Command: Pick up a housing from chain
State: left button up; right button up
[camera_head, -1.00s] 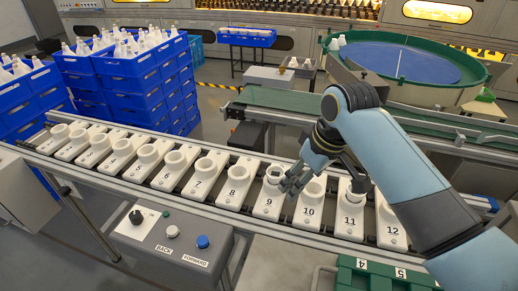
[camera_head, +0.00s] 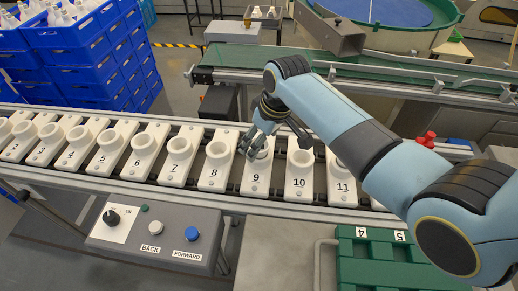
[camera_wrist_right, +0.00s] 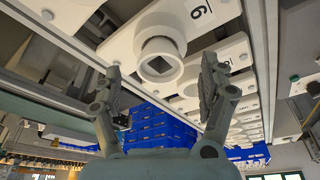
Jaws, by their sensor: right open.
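A row of white numbered plates, each with a raised round cup-like housing, lies along the chain conveyor. My right gripper (camera_head: 268,140) is over plate 9 (camera_head: 255,186) and partly hides its housing. In the right wrist view, the housing (camera_wrist_right: 160,55) with a dark square opening sits between the two spread fingers of my right gripper (camera_wrist_right: 160,80). The gripper is open and empty; I cannot tell whether a finger touches the housing. Housings 8 (camera_head: 219,150) and 10 (camera_head: 300,160) stand on either side. My left gripper is out of view.
A grey control box (camera_head: 155,238) with a knob and buttons stands in front of the conveyor. A green numbered tray (camera_head: 345,262) is at front right. A green belt (camera_head: 235,57) runs behind.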

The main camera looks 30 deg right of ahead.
jog(key=x, duration=0.2)
jog(key=shift+f, duration=0.35)
jog(key=c, duration=1.1)
jog(key=shift+r, duration=0.1)
